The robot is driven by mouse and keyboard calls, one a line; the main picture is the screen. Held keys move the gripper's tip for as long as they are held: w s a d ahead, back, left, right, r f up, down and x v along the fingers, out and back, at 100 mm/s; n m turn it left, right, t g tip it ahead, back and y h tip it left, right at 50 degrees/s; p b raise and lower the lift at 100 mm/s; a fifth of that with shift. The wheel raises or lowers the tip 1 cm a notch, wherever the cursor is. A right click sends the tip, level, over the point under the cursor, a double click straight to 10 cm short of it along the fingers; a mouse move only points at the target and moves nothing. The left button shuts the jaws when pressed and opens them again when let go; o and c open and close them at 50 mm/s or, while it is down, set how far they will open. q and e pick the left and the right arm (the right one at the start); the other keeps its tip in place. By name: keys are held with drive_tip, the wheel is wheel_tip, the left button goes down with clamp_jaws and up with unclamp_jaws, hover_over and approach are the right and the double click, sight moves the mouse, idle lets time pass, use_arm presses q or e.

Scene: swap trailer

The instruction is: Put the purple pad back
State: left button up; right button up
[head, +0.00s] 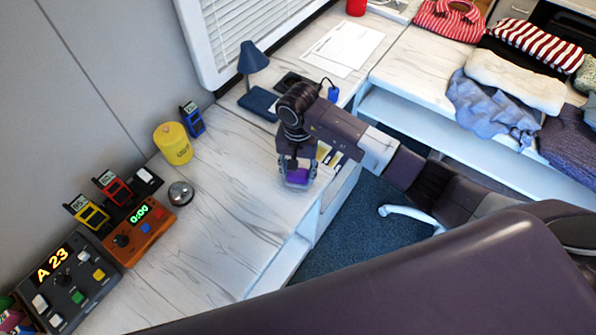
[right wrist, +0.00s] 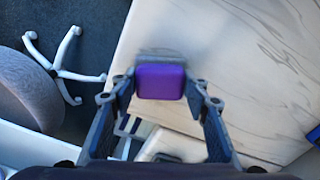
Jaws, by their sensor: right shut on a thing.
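The purple pad (head: 298,176) is a small rounded block at the end of my right gripper (head: 297,168), near the front edge of the white marbled desk. My right gripper points down and is shut on it. In the right wrist view the purple pad (right wrist: 161,81) sits between the two fingers of the gripper (right wrist: 162,98), with a grey, blurred part showing along its far side. I cannot tell whether the pad touches the desk or hangs just above it. My left gripper is not in view.
A dark console (head: 65,280), an orange timer box (head: 138,232), a silver bell (head: 180,193) and a yellow canister (head: 173,144) stand along the wall. A blue lamp (head: 253,65) stands behind my right arm. The desk's middle (head: 225,215) is clear. A chair base (head: 410,215) is on the floor.

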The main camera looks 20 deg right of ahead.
sight(298, 173)
drive_tip(key=shift+f, duration=0.1)
drive_tip(key=o, duration=1.1)
drive_tip(key=shift+r, duration=0.25)
wheel_tip(298, 173, up, 12)
drive_tip(key=b, duration=0.3)
drive_tip(key=shift+f, duration=0.1)
